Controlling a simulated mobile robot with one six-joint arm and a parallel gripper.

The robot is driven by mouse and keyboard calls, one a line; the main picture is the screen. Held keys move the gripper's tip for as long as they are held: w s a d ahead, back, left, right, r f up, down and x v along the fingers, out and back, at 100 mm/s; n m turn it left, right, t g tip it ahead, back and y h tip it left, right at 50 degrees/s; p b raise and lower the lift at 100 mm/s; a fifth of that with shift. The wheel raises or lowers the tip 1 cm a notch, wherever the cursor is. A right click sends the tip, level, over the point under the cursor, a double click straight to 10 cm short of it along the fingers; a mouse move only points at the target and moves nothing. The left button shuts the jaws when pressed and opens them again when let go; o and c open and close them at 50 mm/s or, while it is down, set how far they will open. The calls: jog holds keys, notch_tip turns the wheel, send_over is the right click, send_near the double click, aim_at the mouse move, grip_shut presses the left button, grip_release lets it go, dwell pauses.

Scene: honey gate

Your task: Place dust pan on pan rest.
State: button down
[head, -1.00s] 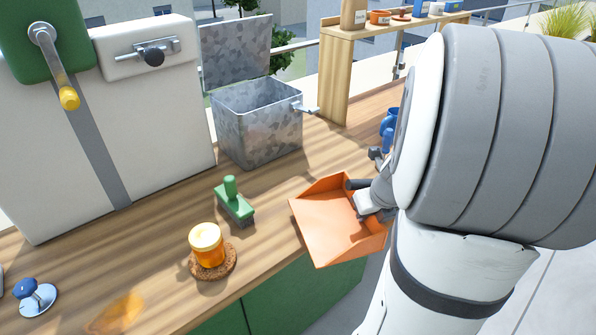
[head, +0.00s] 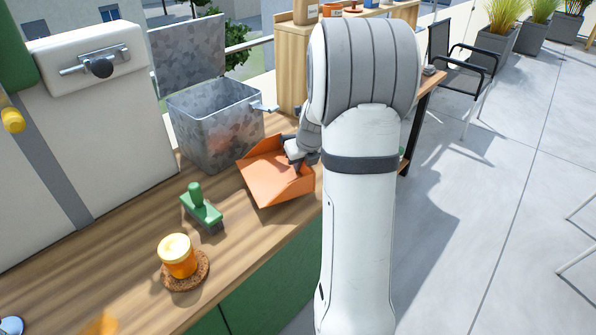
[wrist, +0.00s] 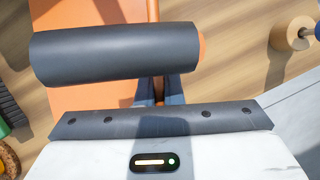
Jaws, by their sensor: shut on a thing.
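The orange dust pan (head: 268,180) is over the counter's front part, close to the metal bin's right front corner. My gripper (head: 299,156) is at the right side of the pan, partly hidden by my arm. I cannot tell whether the pan touches the counter. I cannot make out a pan rest; my arm hides part of the counter.
The metal bin (head: 215,138) stands with its lid open. A green-handled brush (head: 202,210) and a honey jar (head: 177,256) on a cork coaster (head: 186,276) stand left of the pan. A round wooden piece (wrist: 288,34) shows at the wrist view's upper right.

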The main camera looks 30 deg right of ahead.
aim_at(300, 172)
jog(key=x, duration=0.3)
jog(key=shift+s+f+b, duration=0.25)
jog(key=shift+f+b, duration=0.05)
jog(key=shift+f, duration=0.15)
jog(key=shift+r, duration=0.1)
jog(key=c, duration=1.6)
grip_release()
jog(key=shift+o, duration=0.2)
